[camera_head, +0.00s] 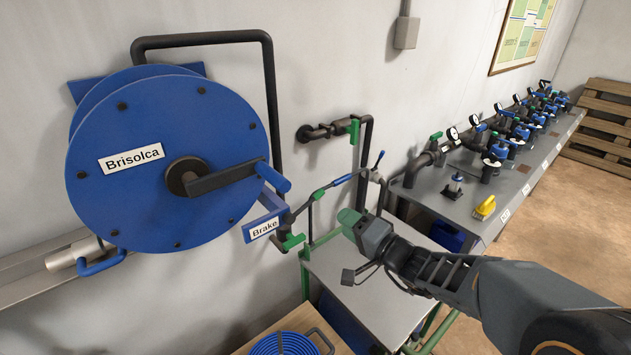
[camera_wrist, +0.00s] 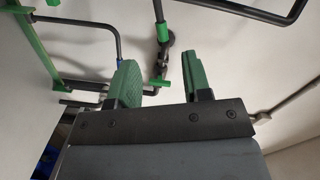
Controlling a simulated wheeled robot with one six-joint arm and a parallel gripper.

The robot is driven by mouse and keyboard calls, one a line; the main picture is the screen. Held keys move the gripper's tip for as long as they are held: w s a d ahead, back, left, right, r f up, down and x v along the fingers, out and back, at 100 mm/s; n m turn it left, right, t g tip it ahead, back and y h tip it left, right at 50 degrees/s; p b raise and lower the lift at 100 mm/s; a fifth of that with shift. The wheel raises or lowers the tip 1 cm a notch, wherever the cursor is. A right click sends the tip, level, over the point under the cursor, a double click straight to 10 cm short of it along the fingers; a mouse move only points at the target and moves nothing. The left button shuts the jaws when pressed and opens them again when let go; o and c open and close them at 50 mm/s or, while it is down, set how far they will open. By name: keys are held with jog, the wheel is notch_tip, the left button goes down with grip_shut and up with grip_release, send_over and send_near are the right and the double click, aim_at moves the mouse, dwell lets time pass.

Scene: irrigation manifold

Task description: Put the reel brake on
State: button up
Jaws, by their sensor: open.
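The large blue hose reel (camera_head: 150,205), labelled "Brisolca", hangs on the wall at the left of the head view. A dark crank arm (camera_head: 225,178) crosses its face. At the reel's lower right is a blue brake part (camera_head: 268,204) with a white "Brake" label (camera_head: 264,229). My gripper (camera_head: 349,221) is to the right of the brake, apart from it, with its green fingers pointing left. In the wrist view my gripper (camera_wrist: 162,80) shows two separated green fingers with nothing held between them. The brake is not clearly identifiable in the wrist view.
A grey-topped green-framed bench (camera_head: 375,300) lies below my gripper. A coiled blue hose (camera_head: 283,345) is at the bottom.

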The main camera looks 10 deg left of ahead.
aim_at(321, 196)
jog(key=shift+m+t, duration=0.3)
jog(key=shift+t, duration=0.2)
jog(key=p+x, duration=0.1)
jog(key=x, duration=0.3)
jog(key=p+x, duration=0.1)
jog(key=x, duration=0.3)
jog(key=w+d+p+x, duration=0.1)
jog(key=p+x, duration=0.1)
jog(key=x, duration=0.2)
jog(key=shift+w+a+r, duration=0.2)
jog(key=shift+a, duration=0.05)
jog(key=shift+p+x, duration=0.3)
jog(key=shift+x, duration=0.6)
jog(key=shift+f, duration=0.15)
grip_shut()
